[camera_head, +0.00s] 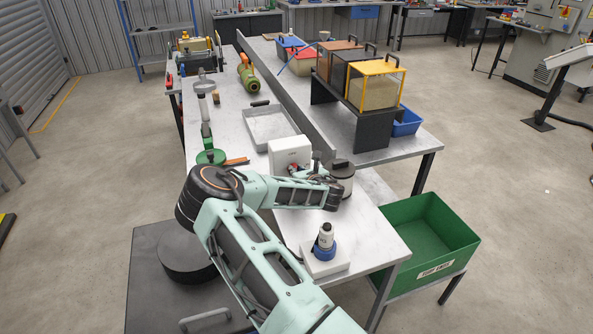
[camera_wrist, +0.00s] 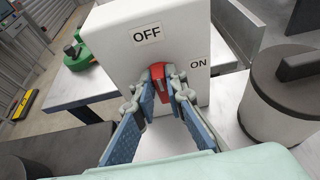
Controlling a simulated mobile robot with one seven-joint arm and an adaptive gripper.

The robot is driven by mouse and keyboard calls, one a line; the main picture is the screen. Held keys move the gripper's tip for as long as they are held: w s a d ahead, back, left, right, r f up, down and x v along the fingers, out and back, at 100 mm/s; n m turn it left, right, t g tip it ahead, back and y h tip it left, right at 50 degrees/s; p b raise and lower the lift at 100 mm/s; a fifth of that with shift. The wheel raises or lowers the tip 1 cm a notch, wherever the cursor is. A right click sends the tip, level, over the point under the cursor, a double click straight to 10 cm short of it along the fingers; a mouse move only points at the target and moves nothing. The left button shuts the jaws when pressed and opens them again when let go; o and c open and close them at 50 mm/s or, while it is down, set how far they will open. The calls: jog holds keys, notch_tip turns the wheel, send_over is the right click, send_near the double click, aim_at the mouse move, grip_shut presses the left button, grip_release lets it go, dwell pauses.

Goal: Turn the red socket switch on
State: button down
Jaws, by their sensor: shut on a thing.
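The white socket box (camera_head: 290,150) stands on the long grey bench, and it fills the upper middle of the wrist view (camera_wrist: 120,60). Its front carries an OFF label above and an ON label to the right. The red switch (camera_wrist: 157,88) sits on that front below the OFF label. Its long side looks roughly upright, in line with OFF rather than ON. My gripper (camera_wrist: 162,97) is shut on the red switch, with one finger on each side. In the head view, my gripper (camera_head: 303,168) is at the box front and partly hides the switch.
A dark-lidded canister (camera_head: 342,178) stands close to the right of my gripper. A shallow metal tray (camera_head: 269,125) lies behind the box. A blue-and-white bottle (camera_head: 325,243) stands on a white block nearer the front. A green bin (camera_head: 430,235) is at the right.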

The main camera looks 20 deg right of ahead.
dwell(0.3)
jog(key=m+t+y+b, duration=0.1)
jog(key=m+y+b, duration=0.1)
jog(key=m+b, duration=0.2)
jog(key=d+f+m+t+y+b, duration=0.1)
jog(key=m+b, duration=0.4)
jog(key=b, duration=0.5)
jog(key=d+f+m+t+y+b, duration=0.1)
jog(key=m+y+b, duration=0.2)
jog(key=b, duration=0.4)
jog(key=shift+f+m+y, duration=0.1)
jog(key=shift+m+y, duration=0.2)
jog(key=shift+m, duration=0.4)
jog(key=shift+a+b, duration=0.1)
jog(key=shift+b, duration=0.3)
jog(key=c, duration=2)
grip_release()
jog(key=shift+o, duration=0.2)
jog(key=shift+s, duration=0.1)
jog(key=v, duration=1.2)
